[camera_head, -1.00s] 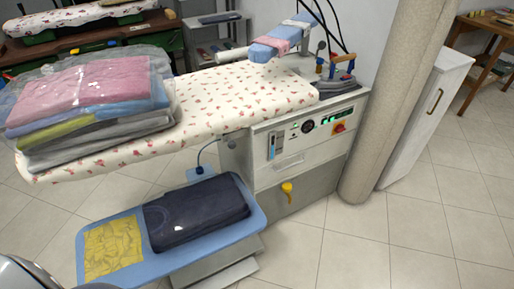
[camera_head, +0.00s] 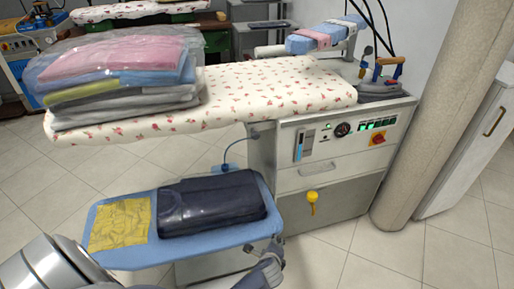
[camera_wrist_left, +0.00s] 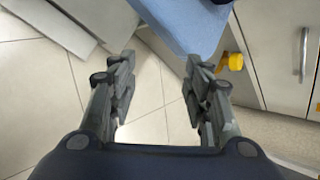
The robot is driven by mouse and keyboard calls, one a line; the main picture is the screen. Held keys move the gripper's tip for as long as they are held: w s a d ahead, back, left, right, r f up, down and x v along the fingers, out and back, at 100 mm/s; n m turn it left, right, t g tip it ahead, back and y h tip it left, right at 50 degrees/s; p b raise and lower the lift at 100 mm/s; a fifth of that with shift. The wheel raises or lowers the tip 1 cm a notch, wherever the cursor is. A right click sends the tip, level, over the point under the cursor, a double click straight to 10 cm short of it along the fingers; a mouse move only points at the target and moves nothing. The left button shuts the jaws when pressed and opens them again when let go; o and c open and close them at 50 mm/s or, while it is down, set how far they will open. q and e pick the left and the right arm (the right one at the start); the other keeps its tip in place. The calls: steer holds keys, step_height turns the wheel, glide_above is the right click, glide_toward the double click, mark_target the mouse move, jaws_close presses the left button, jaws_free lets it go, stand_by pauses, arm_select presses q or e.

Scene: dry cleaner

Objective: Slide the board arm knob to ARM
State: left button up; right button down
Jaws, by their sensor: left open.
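The ironing station's front panel (camera_head: 345,135) carries a narrow upright slider plate (camera_head: 304,145) with a blue strip at its left end. Its knob and labels are too small to read. A yellow knob (camera_head: 312,198) on a short stem sticks out lower on the cabinet front; it also shows in the left wrist view (camera_wrist_left: 234,61). My left gripper (camera_head: 268,264) is at the front right corner of the low blue board, left of and below the yellow knob. In the left wrist view, its fingers (camera_wrist_left: 160,75) are apart with only floor between them. My right gripper is out of view.
The low blue board (camera_head: 125,258) holds a dark folded garment (camera_head: 212,203) and a yellow cloth (camera_head: 120,223). Above, a floral ironing board (camera_head: 250,90) carries bagged laundry (camera_head: 120,80). An iron (camera_head: 385,75) stands at its right end. A column (camera_head: 425,130) rises to the right.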

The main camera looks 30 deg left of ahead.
arm_select(q)
steer(key=w+a+r+m+b, duration=0.1)
steer(key=w+r, duration=0.1)
steer(key=w+r+m+t+y+b, duration=0.1)
steer(key=w+r, duration=0.2)
steer(key=w+a+r+m+t+y+b, duration=0.1)
steer(key=w+r, duration=0.2)
steer(key=shift+w+a+r, duration=0.1)
steer(key=shift+a+r, duration=0.05)
steer(key=shift+a, duration=0.2)
step_height(320, 180, up, 6)
steer(key=w+a+m+t+y+b, duration=0.1)
steer(key=w+a+y+b, duration=0.1)
steer(key=w+b, duration=0.1)
steer(key=m+y+b, duration=0.2)
steer(key=y+b, duration=0.2)
steer(key=y, duration=0.2)
glide_toward(256, 137)
steer(key=b+x, duration=0.2)
steer(key=x, duration=0.8)
steer(key=shift+w+a, duration=0.25)
steer(key=shift+w, duration=0.05)
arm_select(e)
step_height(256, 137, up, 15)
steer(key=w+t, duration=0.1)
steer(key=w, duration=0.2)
